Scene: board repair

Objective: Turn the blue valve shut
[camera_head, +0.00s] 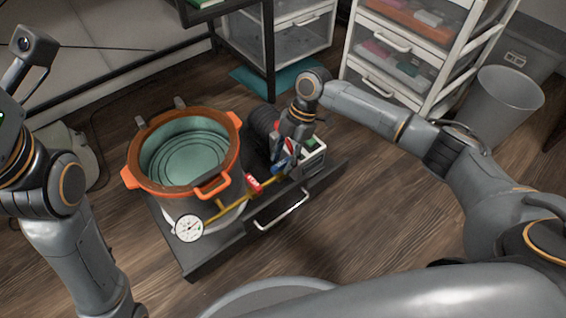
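The blue valve (279,169) is a small blue handle at the right end of a thin brass pipe (235,203), in front of a pump. My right gripper (283,157) points down right at the blue valve and partly covers it. Its fingers are small and dark here, and I cannot tell whether they are closed on the handle or only beside it. A red valve (253,184) sits further left on the same pipe. A round white gauge (189,228) is at the pipe's left end. My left arm is at the left edge; its gripper is not in view.
A grey pot with an orange rim (134,172) stands left of the valves, close to the pipe. All stand on a dark cart (215,258) with a metal handle (282,208). Drawers (385,85) and a bin (503,105) stand behind.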

